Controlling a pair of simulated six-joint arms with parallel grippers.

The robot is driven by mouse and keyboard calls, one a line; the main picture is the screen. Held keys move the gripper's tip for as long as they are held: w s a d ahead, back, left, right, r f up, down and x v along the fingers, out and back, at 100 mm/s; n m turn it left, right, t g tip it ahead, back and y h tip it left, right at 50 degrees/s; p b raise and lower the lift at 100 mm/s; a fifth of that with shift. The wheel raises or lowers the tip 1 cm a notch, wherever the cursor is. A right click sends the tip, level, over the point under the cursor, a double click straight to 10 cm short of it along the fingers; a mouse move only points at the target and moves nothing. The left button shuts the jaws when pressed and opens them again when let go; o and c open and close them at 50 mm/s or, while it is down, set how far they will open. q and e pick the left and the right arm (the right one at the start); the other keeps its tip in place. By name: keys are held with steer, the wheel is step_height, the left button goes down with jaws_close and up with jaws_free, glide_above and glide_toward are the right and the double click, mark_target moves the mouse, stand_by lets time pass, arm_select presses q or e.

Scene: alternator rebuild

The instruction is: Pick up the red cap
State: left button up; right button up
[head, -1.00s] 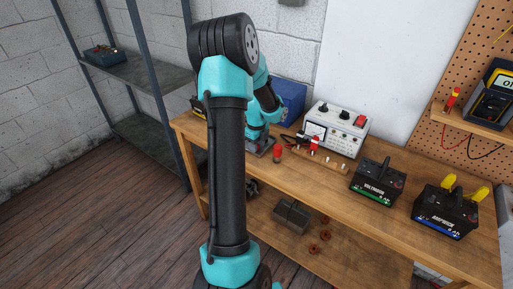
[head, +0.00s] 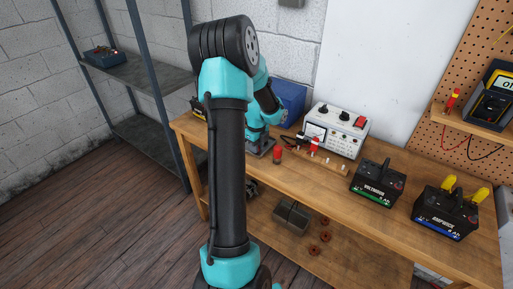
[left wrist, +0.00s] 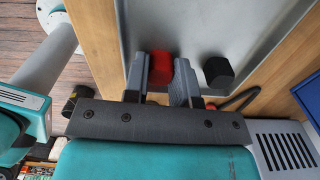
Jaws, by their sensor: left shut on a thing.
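In the left wrist view my left gripper (left wrist: 160,62) has its two grey fingers shut on a red cap (left wrist: 158,68). The fingers cover both sides of the cap, and its far end is partly hidden. A black cap (left wrist: 218,72) sits just right of the fingers, apart from them. In the head view my left arm reaches over to the back of the bench, and its fingertips cannot be made out there. A short red cylinder (head: 277,154) shows in front of the arm's far end; I cannot tell whether it is the same cap. My right gripper is not in view.
A white bench instrument (head: 322,118) with knobs stands behind a small board with posts (head: 330,158). Two black batteries (head: 377,187) (head: 445,214) stand at the right. A blue box (head: 292,98) is behind the arm. The front strip of the wooden bench (head: 320,205) is clear.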

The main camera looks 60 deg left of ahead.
arm_select(q)
steer(key=shift+r, duration=0.1)
steer(key=shift+r, duration=1.3)
steer(key=s+d+r, duration=0.1)
steer(key=s+d, duration=0.2)
steer(key=d, duration=0.4)
steer(key=s+d+r, duration=0.1)
steer(key=s+d, duration=0.2)
steer(key=d, duration=0.4)
steer(key=shift+s+d, duration=0.2)
steer(key=shift+d, duration=0.15)
steer(key=shift+r, duration=0.15)
steer(key=w+d+r+n, duration=0.1)
steer(key=w+r+n, duration=0.2)
steer(key=r+n, duration=0.4)
steer(key=w+r+n, duration=0.3)
steer(key=r+n, duration=0.5)
steer(key=n, duration=0.5)
steer(key=shift+w+d+n, duration=0.4)
